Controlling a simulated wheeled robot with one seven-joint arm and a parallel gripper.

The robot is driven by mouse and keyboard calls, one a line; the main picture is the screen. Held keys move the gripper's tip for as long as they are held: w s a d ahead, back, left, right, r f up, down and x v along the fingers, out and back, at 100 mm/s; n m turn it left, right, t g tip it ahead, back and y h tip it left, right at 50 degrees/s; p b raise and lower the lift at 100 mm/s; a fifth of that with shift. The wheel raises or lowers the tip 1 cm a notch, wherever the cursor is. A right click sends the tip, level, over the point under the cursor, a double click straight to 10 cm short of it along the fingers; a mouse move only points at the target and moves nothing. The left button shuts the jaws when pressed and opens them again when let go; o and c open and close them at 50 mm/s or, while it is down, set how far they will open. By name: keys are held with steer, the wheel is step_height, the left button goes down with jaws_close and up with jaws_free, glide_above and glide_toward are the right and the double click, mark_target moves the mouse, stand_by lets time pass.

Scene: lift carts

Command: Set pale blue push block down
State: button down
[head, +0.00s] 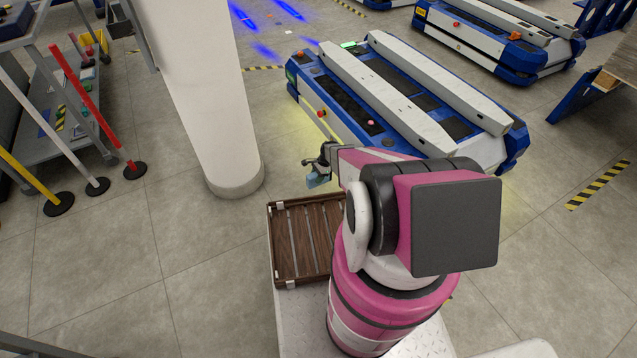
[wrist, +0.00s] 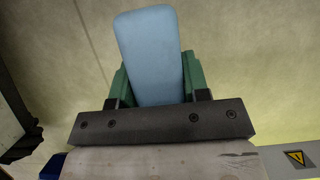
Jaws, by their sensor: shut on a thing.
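The pale blue push block (wrist: 148,50) is held between the green finger pads of my gripper (wrist: 157,82) in the wrist view, with its far end sticking out past the pads. In the head view my gripper (head: 319,165) points downward, and the block (head: 317,180) shows small below it. The block is in the air above the grey floor, beside the near lift cart and beyond the slatted tray. The finger pads hide part of the block's sides, and the gripper body covers its near end.
The white and blue lift cart (head: 421,135) stands close to the right of my gripper. A brown slatted tray (head: 273,245) lies nearer me. A white column (head: 215,100) rises at left, with posts and a grey shelf cart (head: 75,115) beyond. Open floor lies between.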

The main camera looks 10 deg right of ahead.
steer(key=shift+w+d+f, duration=0.15)
steer(key=shift+d+f, duration=0.15)
steer(key=shift+d, duration=0.1)
steer(key=shift+f, duration=1.9)
steer(key=shift+f, duration=0.15)
steer(key=c, duration=0.6)
jaws_free()
steer(key=v, duration=1.2)
steer(key=s+a+r+n+h, duration=0.1)
steer(key=s+r+n, duration=0.3)
steer(key=r, duration=0.9)
steer(key=s+a+r+n+t+h, duration=0.1)
steer(key=s+r+n, duration=0.4)
steer(key=s+r, duration=0.6)
steer(key=s+a+r+n+h, duration=0.2)
steer(key=s+r+n, duration=0.3)
steer(key=r, duration=1.1)
steer(key=s, duration=0.2)
steer(key=shift+s, duration=0.35)
